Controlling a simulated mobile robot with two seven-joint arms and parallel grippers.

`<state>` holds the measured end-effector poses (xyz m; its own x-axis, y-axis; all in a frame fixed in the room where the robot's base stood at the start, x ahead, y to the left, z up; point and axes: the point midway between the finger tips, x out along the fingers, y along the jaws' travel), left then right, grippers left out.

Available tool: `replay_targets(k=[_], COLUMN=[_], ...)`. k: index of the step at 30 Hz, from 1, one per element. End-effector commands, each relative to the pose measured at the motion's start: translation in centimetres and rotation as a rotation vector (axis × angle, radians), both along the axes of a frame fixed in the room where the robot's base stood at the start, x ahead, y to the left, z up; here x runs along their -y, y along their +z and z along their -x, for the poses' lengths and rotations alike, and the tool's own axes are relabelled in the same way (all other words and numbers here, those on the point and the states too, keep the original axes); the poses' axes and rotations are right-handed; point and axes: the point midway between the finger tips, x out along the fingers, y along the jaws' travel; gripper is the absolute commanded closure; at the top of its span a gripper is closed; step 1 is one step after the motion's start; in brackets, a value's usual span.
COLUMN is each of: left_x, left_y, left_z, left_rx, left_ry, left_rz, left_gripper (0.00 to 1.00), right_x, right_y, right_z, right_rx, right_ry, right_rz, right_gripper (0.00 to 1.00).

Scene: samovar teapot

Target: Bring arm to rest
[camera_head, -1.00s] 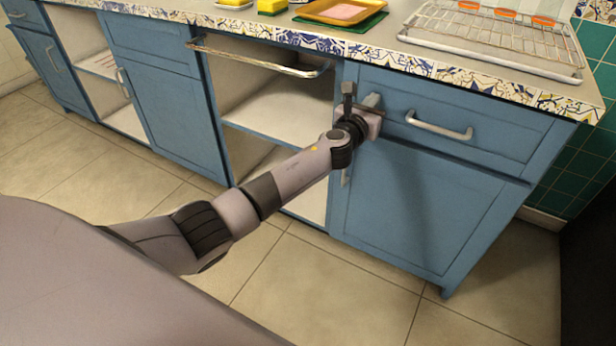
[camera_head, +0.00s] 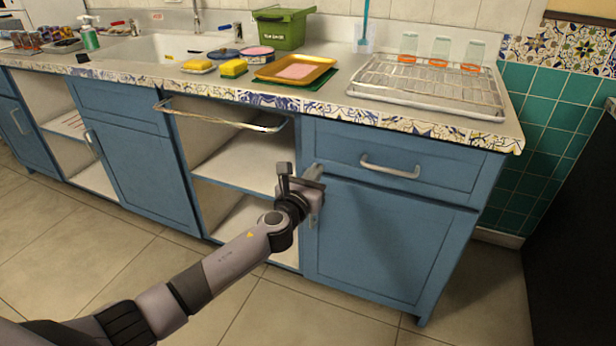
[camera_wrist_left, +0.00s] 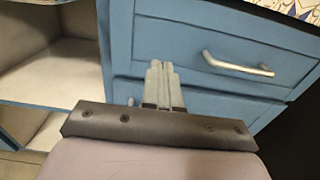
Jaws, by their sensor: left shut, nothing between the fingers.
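My left arm comes in from the lower left in the head view. Its gripper (camera_head: 314,192) is in front of the blue cabinet, near the left edge of the door and below the drawer. In the left wrist view the two fingers (camera_wrist_left: 163,85) are together and empty, with the blue drawer front behind them. The drawer handle (camera_head: 390,167) is up and to the right of the gripper, apart from it. It also shows in the left wrist view (camera_wrist_left: 238,65). My right gripper is in neither view.
The counter holds a wire rack (camera_head: 428,83), an orange tray (camera_head: 296,69), yellow sponges (camera_head: 233,68) and a green bin (camera_head: 283,28). A metal rail (camera_head: 218,116) juts out over the open shelves (camera_head: 240,163). The tiled floor (camera_head: 95,240) is clear.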

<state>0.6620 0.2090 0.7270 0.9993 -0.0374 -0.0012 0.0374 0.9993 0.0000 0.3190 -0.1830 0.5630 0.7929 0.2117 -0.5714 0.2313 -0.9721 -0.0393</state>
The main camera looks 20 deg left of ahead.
Motion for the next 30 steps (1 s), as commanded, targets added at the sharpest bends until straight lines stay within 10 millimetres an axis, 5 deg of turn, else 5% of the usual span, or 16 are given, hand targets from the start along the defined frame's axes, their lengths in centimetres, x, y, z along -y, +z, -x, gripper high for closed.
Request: replay_targets(k=[6, 18, 23, 30], left_x=[-0.1, 0.1, 0.9, 2.1], left_y=[0.0, -1.0, -5.2, -11.8], left_z=[2.7, 4.6, 8.3, 17.2], left_rx=[-0.001, -0.027, -0.151, -0.379], left_ry=[-0.001, -0.001, 0.022, 0.195], left_rz=[0.000, 0.079, 0.472, 1.338], left_gripper=[1.00, 1.00, 1.00, 1.00], right_x=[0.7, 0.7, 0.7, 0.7], right_y=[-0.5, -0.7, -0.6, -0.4], right_z=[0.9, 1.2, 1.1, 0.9], right_rx=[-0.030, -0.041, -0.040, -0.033], right_ry=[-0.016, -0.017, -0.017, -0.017], right_rz=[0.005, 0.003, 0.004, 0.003], right_gripper=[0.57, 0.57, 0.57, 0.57])
